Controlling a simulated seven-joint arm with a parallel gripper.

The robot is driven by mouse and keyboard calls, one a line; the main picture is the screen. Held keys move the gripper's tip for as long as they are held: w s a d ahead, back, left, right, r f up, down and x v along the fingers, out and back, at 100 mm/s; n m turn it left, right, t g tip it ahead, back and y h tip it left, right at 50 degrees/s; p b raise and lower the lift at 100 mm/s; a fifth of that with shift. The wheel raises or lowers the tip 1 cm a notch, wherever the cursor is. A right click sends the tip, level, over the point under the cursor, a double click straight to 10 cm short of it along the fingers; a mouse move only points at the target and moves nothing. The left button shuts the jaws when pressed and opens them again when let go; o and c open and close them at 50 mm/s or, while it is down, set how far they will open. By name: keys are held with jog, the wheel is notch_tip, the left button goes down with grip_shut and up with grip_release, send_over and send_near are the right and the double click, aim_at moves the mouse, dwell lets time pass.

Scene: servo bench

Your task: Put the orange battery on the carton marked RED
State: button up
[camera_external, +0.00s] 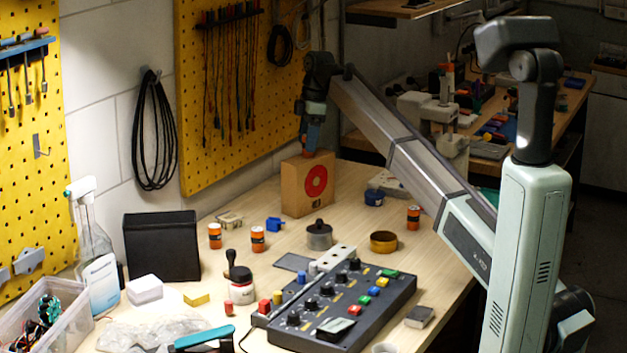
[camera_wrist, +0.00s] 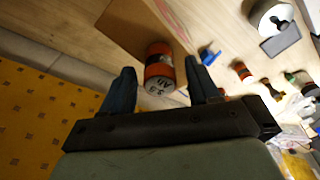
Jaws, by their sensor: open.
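The carton (camera_external: 293,190) stands upright on the bench near the pegboard wall, with a red disc on its front. My gripper (camera_external: 309,150) is just above its top, pointing down. In the wrist view the orange battery (camera_wrist: 160,68), with a dark band and a pale marked end, lies between the two open fingers of my gripper (camera_wrist: 160,78). Gaps show on both sides of it, so the fingers do not appear to grip it. It appears to rest on the carton top (camera_wrist: 135,25), near an edge; the exact contact is hard to see. In the external view the fingers mostly hide it.
Other orange batteries (camera_external: 215,235) (camera_external: 258,238) (camera_external: 413,217) stand on the bench. The yellow pegboard (camera_external: 215,100) is close behind.

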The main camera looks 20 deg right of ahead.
notch_tip(320, 180, up, 11)
jog(key=d, duration=0.1)
jog(key=shift+d+f, duration=0.15)
jog(key=shift+d, duration=0.15)
